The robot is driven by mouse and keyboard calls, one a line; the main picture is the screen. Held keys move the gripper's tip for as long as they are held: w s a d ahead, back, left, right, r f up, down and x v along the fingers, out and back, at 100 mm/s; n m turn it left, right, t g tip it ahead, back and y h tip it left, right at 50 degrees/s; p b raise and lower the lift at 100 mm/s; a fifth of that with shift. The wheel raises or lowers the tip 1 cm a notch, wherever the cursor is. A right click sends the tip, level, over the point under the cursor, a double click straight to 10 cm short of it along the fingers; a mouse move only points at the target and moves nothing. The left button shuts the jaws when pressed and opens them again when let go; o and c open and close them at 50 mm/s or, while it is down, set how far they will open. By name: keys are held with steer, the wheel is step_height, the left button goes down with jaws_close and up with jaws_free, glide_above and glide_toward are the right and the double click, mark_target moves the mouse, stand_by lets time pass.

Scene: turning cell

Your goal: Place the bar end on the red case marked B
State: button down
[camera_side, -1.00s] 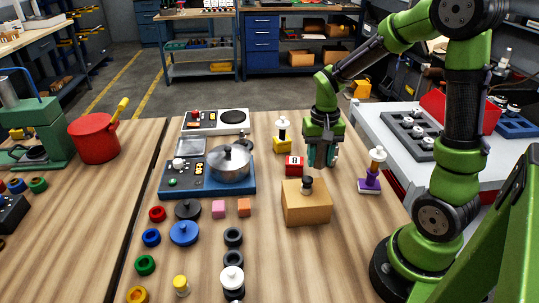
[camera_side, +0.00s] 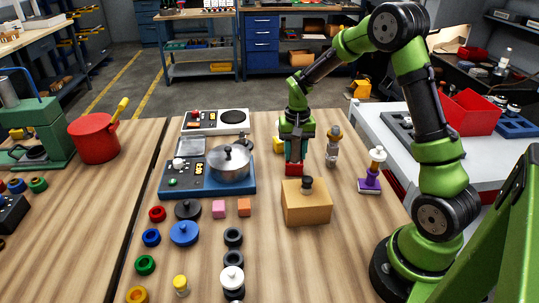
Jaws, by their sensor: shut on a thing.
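The red case (camera_side: 293,169) stands on the wooden table behind the tan box, and only its lower part shows. My gripper (camera_side: 296,158) points down directly over the case and is shut on the bar end. The fingers hide nearly all of the bar end and also the letter B on the case. I cannot tell whether the bar end touches the case.
A tan box (camera_side: 306,206) with a black knob stands just in front. A brown-grey upright piece (camera_side: 333,147) stands close to the right, and a purple stand (camera_side: 370,182) is further right. A silver pot (camera_side: 230,163) is at the left. A yellow piece (camera_side: 278,145) is partly hidden behind my gripper.

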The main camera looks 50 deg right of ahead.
steer(key=c, duration=0.7)
jaws_free()
steer(key=shift+f, duration=0.1)
step_height(320, 180, up, 11)
steer(key=shift+r, duration=0.1)
steer(key=shift+a+r, duration=0.2)
steer(key=shift+r, duration=0.5)
steer(key=shift+s+a+r+n+t+y, duration=0.35)
steer(key=shift+s+a+r+n+t, duration=0.7)
steer(key=shift+s+a, duration=1.75)
steer(key=shift+s+a+r+n+t+y, duration=0.3)
steer(key=shift+s+a+r+n+t, duration=0.75)
steer(key=shift+s+a, duration=1.65)
steer(key=shift+s+a+r+n+t+y, duration=0.45)
steer(key=shift+s+a+r+t, duration=1)
steer(key=shift+s+a, duration=1.35)
